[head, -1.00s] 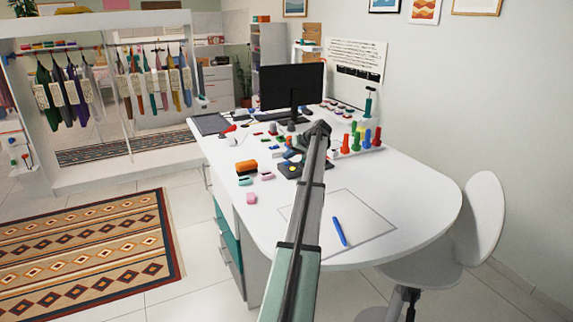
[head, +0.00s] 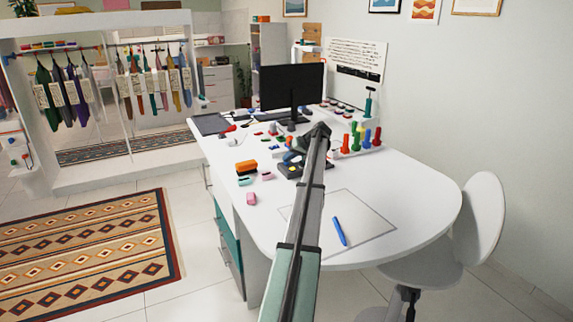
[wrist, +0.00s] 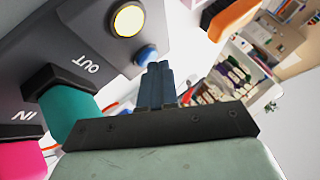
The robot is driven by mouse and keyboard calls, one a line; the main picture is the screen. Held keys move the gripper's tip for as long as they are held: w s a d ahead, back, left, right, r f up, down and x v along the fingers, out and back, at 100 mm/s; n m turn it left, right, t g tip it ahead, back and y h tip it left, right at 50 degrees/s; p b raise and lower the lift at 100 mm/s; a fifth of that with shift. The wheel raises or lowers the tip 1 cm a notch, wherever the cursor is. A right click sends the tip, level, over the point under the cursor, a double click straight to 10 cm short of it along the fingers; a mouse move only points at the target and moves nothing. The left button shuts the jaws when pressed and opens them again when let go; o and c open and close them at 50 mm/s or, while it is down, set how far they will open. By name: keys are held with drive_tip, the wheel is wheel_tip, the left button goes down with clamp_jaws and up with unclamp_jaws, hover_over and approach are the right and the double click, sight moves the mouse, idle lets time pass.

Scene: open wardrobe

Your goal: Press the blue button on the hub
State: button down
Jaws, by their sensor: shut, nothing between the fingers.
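The hub is a dark grey box (wrist: 75,45) with white IN and OUT labels, close up at the upper left of the wrist view. It also shows on the desk in the head view (head: 289,171), partly behind my arm. The blue button (wrist: 146,55) is a small round knob near the hub's corner, beside a larger lit yellow-white button (wrist: 128,20). My gripper (wrist: 160,68) is shut and empty, its blue fingertips right beside the blue button. I cannot tell whether they touch it.
A teal plug (wrist: 68,98) sits by OUT and a pink one (wrist: 22,160) by IN. On the desk (head: 400,190), coloured pegs (head: 362,137) stand right of my arm and an orange block (head: 246,166) lies left. A monitor (head: 292,87) stands behind.

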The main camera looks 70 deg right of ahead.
sight(288, 163)
drive_tip(key=shift+f, duration=0.2)
idle(0.3)
drive_tip(key=shift+r, duration=0.85)
drive_tip(key=shift+r, duration=0.15)
drive_tip(key=shift+r, duration=2.35)
